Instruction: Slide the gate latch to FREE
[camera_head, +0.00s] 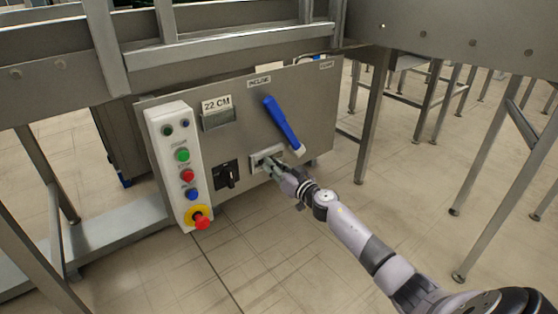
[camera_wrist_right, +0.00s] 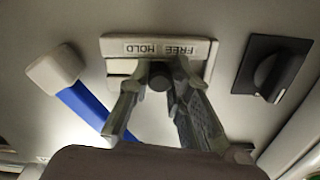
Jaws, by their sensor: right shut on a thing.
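The gate latch (camera_head: 266,156) is a pale plate with a slot, low on the grey machine panel. In the right wrist view its plate (camera_wrist_right: 205,47) shows upside down, with the words FREE and HOLD along one edge. A dark round latch knob (camera_wrist_right: 158,82) sits near the middle of the plate, roughly between the two words. My right gripper (camera_head: 273,164) is at the latch, with its two fingers (camera_wrist_right: 160,78) closed on the knob from either side. In the head view the fingers hide the knob. My left gripper is not in view.
A blue lever (camera_head: 281,122) with a pale tip hangs just above my right gripper. A black rotary switch (camera_head: 226,176) is left of the latch. A button box (camera_head: 172,150) with a red emergency stop (camera_head: 201,222) is farther left. Metal legs stand to the right.

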